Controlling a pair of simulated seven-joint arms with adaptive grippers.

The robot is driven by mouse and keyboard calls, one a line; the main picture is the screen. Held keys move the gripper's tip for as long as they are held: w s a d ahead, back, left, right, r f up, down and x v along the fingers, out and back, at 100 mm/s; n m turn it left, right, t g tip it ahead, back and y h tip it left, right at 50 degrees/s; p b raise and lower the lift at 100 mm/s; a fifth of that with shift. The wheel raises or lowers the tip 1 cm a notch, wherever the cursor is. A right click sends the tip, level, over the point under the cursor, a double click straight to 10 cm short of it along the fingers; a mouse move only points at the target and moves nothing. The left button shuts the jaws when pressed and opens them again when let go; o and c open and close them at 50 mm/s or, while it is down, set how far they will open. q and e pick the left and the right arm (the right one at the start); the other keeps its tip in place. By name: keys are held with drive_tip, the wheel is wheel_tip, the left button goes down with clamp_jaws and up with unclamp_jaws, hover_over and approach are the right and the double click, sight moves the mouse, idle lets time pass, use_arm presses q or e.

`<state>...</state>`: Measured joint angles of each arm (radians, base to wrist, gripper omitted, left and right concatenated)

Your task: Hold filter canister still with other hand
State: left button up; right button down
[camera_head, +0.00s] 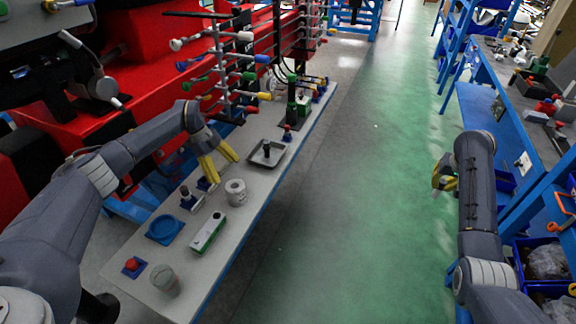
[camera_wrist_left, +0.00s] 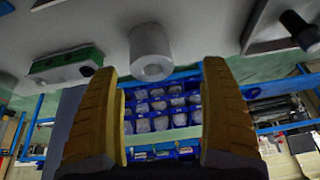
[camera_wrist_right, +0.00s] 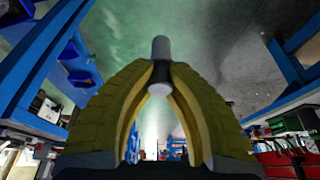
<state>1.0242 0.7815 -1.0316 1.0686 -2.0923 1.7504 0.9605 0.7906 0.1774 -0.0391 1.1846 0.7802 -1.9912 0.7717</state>
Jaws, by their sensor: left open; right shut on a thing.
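The filter canister, which I take to be the pale grey cylinder (camera_head: 236,193) with a hole in its top, stands upright on the long grey table. In the left wrist view the canister (camera_wrist_left: 150,48) shows just beyond and between my fingertips. My left gripper (camera_head: 225,168) is open above and behind the canister, with gaps on both sides and no contact visible. My right gripper (camera_head: 443,178) is over the green floor, away from the table. In the right wrist view my right gripper (camera_wrist_right: 161,78) is shut on a small pale cylinder (camera_wrist_right: 161,50) with a dark middle.
On the grey table (camera_head: 262,195) are a green-and-white box (camera_head: 208,232), a blue round dish (camera_head: 164,229), a clear cup (camera_head: 165,279), a red button (camera_head: 133,265) and a grey tray (camera_head: 267,153) holding a black-topped part. A rack of coloured handles (camera_head: 225,75) stands behind. Blue shelving lines the right.

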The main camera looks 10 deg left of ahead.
use_arm(q)
drive_tip(key=shift+s+a+f+y, duration=0.15)
drive_tip(key=shift+s+a+f, duration=0.15)
drive_tip(key=shift+f, duration=0.25)
drive_tip(key=shift+s+a+f+y, duration=0.15)
drive_tip(key=shift+s+f, duration=0.1)
drive_tip(key=shift+f, duration=0.3)
use_arm(e)
drive_tip(key=shift+s+d, duration=0.15)
drive_tip(key=shift+d, duration=0.15)
use_arm(q)
drive_tip(key=shift+x, duration=4.35)
drive_tip(key=shift+s, duration=0.15)
drive_tip(key=shift+c, duration=0.2)
drive_tip(key=c, duration=1.3)
drive_tip(key=o, duration=1.4)
